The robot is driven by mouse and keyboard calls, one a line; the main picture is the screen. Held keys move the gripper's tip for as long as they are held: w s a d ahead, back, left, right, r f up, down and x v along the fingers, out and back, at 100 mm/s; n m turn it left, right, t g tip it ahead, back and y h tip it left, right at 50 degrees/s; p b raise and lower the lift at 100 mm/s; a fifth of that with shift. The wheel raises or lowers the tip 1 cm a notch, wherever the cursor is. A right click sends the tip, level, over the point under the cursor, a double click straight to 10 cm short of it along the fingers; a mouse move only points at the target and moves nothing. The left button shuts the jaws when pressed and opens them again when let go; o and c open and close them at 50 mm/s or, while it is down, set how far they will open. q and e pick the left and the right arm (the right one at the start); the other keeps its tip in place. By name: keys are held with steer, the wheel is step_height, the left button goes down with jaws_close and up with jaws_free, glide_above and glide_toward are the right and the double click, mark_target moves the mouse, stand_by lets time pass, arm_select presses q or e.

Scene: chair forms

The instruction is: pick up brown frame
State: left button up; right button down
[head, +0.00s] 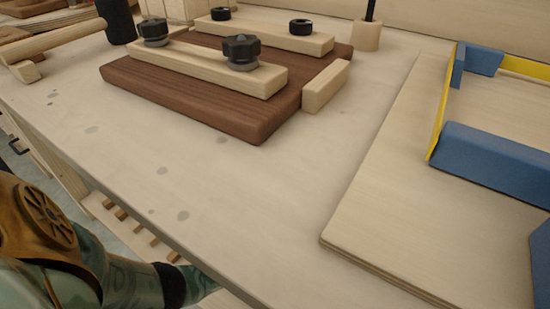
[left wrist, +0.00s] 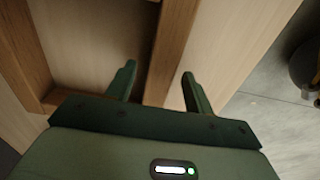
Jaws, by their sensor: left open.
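In the left wrist view, brown wooden bars form part of a brown frame (left wrist: 172,45). One bar runs up the picture, another lies at the left, and a short stretch joins them low down. My left gripper (left wrist: 159,72) is open, with one green finger on each side of the upright bar. I cannot tell whether the fingers touch the bar or how far above it they are. The frame's far end is out of view. In the head view I cannot make out this frame, and my left gripper is hidden below the table edge. My right gripper is not in view.
The pale worktable (head: 130,165) holds a dark brown board (head: 200,105) under pale bars with black knobs. A mallet (head: 75,38) lies at the back left. A plywood sheet (head: 400,200) with blue blocks (head: 490,152) is at the right. The table's front-left middle is clear.

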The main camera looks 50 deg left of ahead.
arm_select(q)
steer(key=shift+f, duration=0.4)
steer(key=shift+r, duration=0.1)
steer(key=shift+w, duration=0.1)
jaws_close()
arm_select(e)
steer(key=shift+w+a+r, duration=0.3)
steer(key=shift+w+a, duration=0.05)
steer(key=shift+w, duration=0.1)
arm_select(q)
steer(key=shift+r, duration=0.15)
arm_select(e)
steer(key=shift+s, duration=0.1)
